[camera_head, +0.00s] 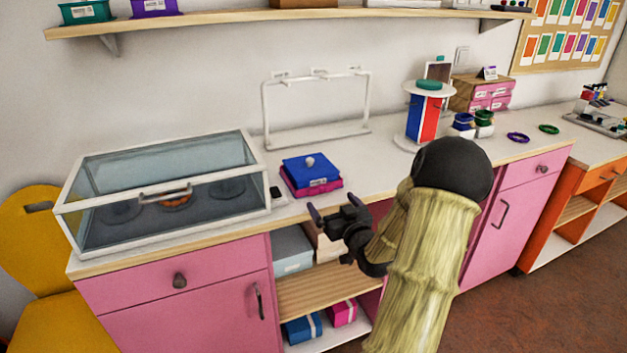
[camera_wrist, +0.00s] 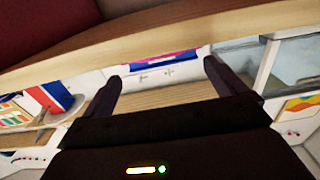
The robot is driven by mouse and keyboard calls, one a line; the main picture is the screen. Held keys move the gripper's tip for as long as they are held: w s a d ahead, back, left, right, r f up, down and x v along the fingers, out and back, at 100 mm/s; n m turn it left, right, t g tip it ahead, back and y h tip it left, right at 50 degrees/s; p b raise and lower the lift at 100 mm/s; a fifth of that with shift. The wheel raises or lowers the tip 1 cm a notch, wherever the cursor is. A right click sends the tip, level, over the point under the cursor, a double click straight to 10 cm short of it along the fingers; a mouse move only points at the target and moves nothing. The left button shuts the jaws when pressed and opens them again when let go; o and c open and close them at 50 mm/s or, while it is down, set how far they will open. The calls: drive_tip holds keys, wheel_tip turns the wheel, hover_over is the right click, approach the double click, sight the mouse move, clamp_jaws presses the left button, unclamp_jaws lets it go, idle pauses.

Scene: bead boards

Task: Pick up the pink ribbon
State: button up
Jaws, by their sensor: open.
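I cannot make out a loose pink ribbon in either view. A pink box with a blue lid (camera_head: 312,167) and a pale knob sits on the white counter. A blue and pink surface (camera_wrist: 165,60), apparently this box, shows between the fingers in the wrist view. My gripper (camera_head: 334,209) is open and empty, in front of the counter's edge and just right of and below the box. Its two fingers (camera_wrist: 162,74) stand apart in the wrist view. The inside of the box is hidden.
A glass case (camera_head: 160,190) stands left of the box, and a white rack (camera_head: 316,108) behind it. A striped stand (camera_head: 424,116) is to the right. Purple (camera_head: 518,137) and green (camera_head: 549,128) rings lie further right. Open shelves (camera_head: 318,288) hold boxes below.

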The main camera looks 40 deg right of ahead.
sight(322, 188)
drive_tip(key=shift+w+d, duration=0.1)
drive_tip(key=shift+w, duration=0.1)
drive_tip(key=shift+x, duration=2.6)
drive_tip(key=c, duration=1.1)
drive_tip(key=shift+r, duration=0.15)
wheel_tip(322, 188, up, 10)
drive_tip(key=shift+f+p, duration=0.1)
drive_tip(key=shift+p, duration=0.7)
